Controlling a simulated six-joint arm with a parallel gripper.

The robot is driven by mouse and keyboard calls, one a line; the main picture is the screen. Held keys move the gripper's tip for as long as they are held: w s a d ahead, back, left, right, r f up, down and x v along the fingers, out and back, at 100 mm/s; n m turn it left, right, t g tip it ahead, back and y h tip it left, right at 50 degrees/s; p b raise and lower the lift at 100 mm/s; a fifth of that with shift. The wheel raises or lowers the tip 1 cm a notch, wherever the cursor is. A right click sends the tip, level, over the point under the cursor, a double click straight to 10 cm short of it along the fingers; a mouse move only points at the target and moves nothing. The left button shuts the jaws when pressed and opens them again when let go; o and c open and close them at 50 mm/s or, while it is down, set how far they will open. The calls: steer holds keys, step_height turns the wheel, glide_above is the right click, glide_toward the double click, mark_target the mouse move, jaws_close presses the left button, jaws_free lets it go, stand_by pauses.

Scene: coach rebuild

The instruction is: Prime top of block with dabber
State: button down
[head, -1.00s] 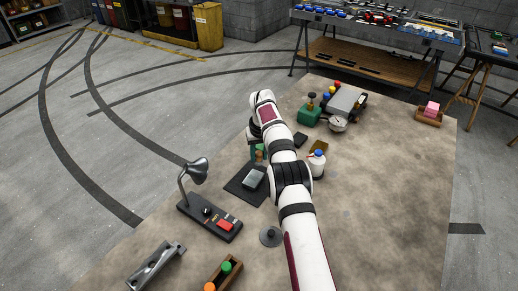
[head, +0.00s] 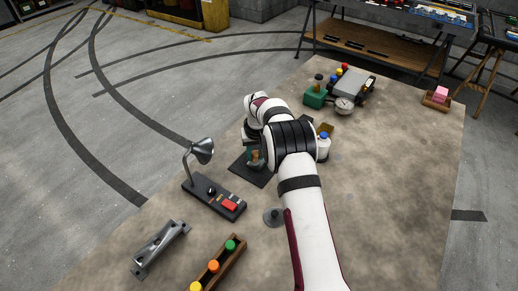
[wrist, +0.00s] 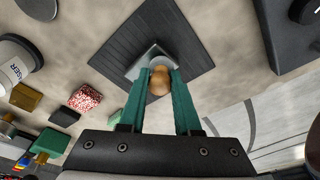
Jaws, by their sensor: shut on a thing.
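In the wrist view, my gripper (wrist: 160,76) has its green fingers shut on the dabber (wrist: 159,86), whose rounded tan wooden handle shows between them. The light grey metal block (wrist: 146,58) lies on a dark square mat (wrist: 185,30), right beyond the fingertips. The dabber's lower end is hidden, so I cannot tell whether it touches the block. In the head view, my gripper (head: 254,157) is over the mat (head: 242,173), partly behind my arm. The block is hidden there.
A lamp (head: 201,151) on a control box with a red switch (head: 229,205) stands left of the mat. A white bottle (head: 323,148) with a blue cap stands to the right. The bench's right side is mostly clear.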

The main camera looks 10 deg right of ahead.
steer(key=shift+s+a+r, duration=0.2)
steer(key=shift+s+a, duration=0.3)
steer(key=shift+s, duration=0.15)
steer(key=shift+w+d+r, duration=0.25)
steer(key=shift+w+d, duration=0.25)
steer(key=shift+w, duration=0.05)
steer(key=shift+w+d, duration=1)
steer(key=shift+w, duration=0.2)
steer(key=shift+w+d, duration=0.95)
steer(key=shift+w, duration=0.2)
steer(key=shift+f, duration=0.4)
step_height(320, 180, up, 7)
steer(key=shift+r, duration=0.15)
